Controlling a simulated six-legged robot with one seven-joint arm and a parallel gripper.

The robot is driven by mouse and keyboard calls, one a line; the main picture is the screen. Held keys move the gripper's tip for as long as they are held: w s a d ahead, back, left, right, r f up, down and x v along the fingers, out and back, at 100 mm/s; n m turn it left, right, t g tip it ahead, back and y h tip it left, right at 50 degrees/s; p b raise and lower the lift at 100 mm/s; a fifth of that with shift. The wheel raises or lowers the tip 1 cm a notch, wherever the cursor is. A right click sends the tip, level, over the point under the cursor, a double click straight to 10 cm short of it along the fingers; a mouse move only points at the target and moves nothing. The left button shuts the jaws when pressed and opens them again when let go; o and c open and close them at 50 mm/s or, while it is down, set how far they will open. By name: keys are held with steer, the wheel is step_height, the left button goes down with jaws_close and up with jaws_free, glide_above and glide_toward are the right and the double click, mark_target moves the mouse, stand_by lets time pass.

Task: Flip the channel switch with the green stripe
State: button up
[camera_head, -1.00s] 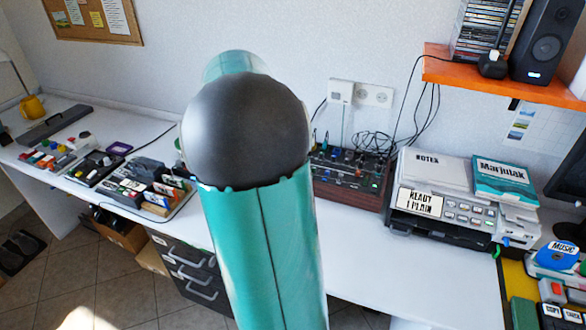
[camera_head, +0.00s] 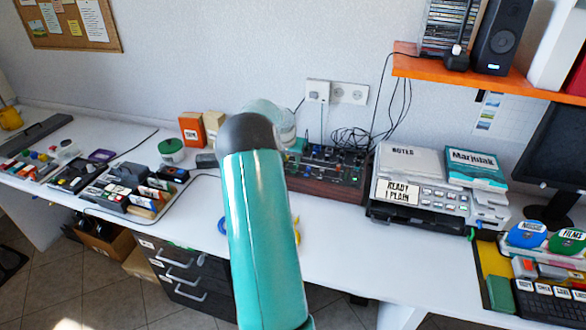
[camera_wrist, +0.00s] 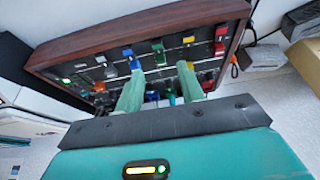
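A dark switch panel in a wooden case (camera_head: 322,188) stands on the desk behind my arm, which hides part of its left side. The panel also fills the top of the wrist view, with its wooden edge (camera_wrist: 120,34) running across. It carries columns marked blue (camera_wrist: 127,52), green (camera_wrist: 158,47), yellow (camera_wrist: 189,39) and red (camera_wrist: 220,48). My gripper (camera_wrist: 160,72) is open, its two pale green fingers pointing at the panel, one on each side of the green column. I cannot tell whether they touch any switch. The gripper is hidden in the head view.
A printer (camera_head: 420,210) with notes and a teal box stands right of the panel. Black cables (camera_head: 352,138) lie behind it. An orange shelf (camera_head: 480,75) with a speaker hangs above. Left are an orange box (camera_head: 192,129) and a tray of small items (camera_head: 135,190).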

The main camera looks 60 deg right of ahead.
mark_target(294, 170)
steer(key=x, duration=0.7)
steer(key=shift+s, duration=0.1)
